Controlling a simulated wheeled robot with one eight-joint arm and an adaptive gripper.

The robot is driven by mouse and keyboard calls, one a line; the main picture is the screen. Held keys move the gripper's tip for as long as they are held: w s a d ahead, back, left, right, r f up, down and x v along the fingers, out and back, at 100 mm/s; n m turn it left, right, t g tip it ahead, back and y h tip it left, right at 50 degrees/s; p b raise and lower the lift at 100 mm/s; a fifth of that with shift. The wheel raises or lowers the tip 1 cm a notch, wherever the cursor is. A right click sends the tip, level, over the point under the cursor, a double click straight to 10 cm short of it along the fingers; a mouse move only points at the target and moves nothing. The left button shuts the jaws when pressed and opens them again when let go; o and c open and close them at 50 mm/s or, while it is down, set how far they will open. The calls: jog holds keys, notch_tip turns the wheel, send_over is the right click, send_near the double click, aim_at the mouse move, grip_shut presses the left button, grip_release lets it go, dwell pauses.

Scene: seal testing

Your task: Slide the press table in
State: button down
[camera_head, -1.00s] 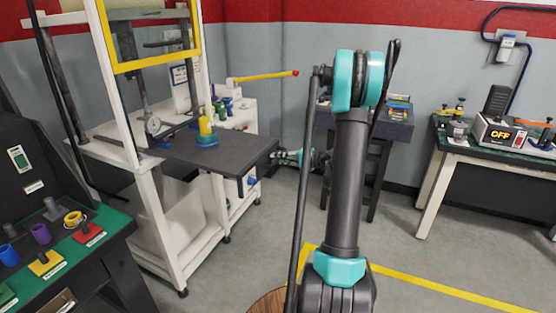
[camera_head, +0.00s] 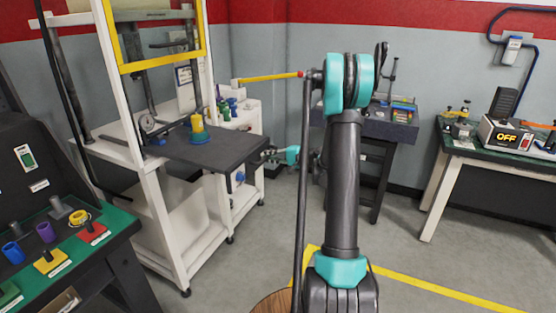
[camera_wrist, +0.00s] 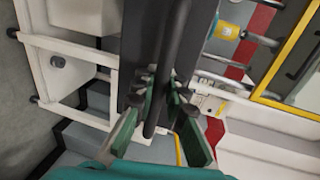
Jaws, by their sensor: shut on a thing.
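The press table (camera_head: 222,150) is a dark grey flat plate that sticks out to the right of the white press frame (camera_head: 170,240). A yellow piece on a blue base (camera_head: 197,130) stands upright on it. The yellow piece (camera_wrist: 228,31) also shows there, beside the dark plate.
A yellow guard frame (camera_head: 160,62) hangs over the press. A green-topped bench (camera_head: 75,250) with coloured parts is at the left. A dark small table (camera_head: 385,128) and a bench with a device reading OFF (camera_head: 505,135) are at the right. The floor between is clear.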

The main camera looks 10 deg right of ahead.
aim_at(223, 141)
jog(key=r+x, duration=0.3)
jog(key=x, duration=1.3)
jog(key=w+a+r+x, duration=0.1)
jog(key=r+x, duration=0.3)
jog(key=x, duration=1.3)
jog(key=shift+a+r, duration=0.1)
jog(key=shift+a, duration=0.1)
jog(key=c, duration=1.9)
grip_release()
jog(key=o, duration=0.4)
jog(key=shift+c, duration=0.2)
jog(key=v, duration=1.2)
